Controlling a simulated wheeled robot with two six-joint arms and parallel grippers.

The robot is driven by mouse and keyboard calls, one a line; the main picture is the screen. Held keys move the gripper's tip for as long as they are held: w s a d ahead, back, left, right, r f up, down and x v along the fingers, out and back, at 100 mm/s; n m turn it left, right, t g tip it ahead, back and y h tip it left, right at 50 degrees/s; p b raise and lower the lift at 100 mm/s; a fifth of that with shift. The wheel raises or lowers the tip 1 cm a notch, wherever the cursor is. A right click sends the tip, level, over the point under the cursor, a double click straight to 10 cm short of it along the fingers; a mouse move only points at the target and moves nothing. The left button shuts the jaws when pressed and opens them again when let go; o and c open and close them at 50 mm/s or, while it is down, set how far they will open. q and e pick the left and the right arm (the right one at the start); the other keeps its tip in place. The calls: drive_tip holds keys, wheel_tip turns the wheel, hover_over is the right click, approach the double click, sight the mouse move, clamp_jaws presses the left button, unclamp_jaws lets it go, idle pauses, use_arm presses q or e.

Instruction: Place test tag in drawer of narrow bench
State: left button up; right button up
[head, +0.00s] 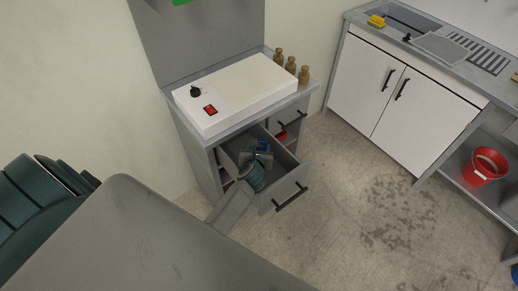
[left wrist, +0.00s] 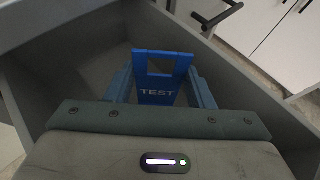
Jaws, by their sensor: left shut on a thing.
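The blue test tag, marked TEST (left wrist: 158,90), stands between the blue fingers of my left gripper (left wrist: 160,88) in the left wrist view. The gripper is shut on it. In the head view my left gripper (head: 260,153) reaches down into the open drawer (head: 297,182) of the narrow bench (head: 190,140), and the tag (head: 263,145) shows as a small blue patch at its fingertips. The grey drawer walls (left wrist: 75,75) surround the tag in the left wrist view. I cannot tell whether the tag touches the drawer floor. My right gripper is not in view.
A white box with a red switch (head: 235,92) and several brass weights (head: 291,65) stand on the bench top. A red object (head: 281,135) shows beside the open drawer. A white cabinet (head: 375,90) and a red bucket (head: 485,166) stand to the right. Floor between is clear.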

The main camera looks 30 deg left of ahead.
use_arm(q)
drive_tip(key=shift+f, duration=0.15)
drive_tip(key=o, duration=1.2)
drive_tip(key=shift+r, duration=0.3)
drive_tip(key=b+v, duration=0.1)
drive_tip(key=v, duration=1.1)
drive_tip(key=shift+s+f, duration=0.1)
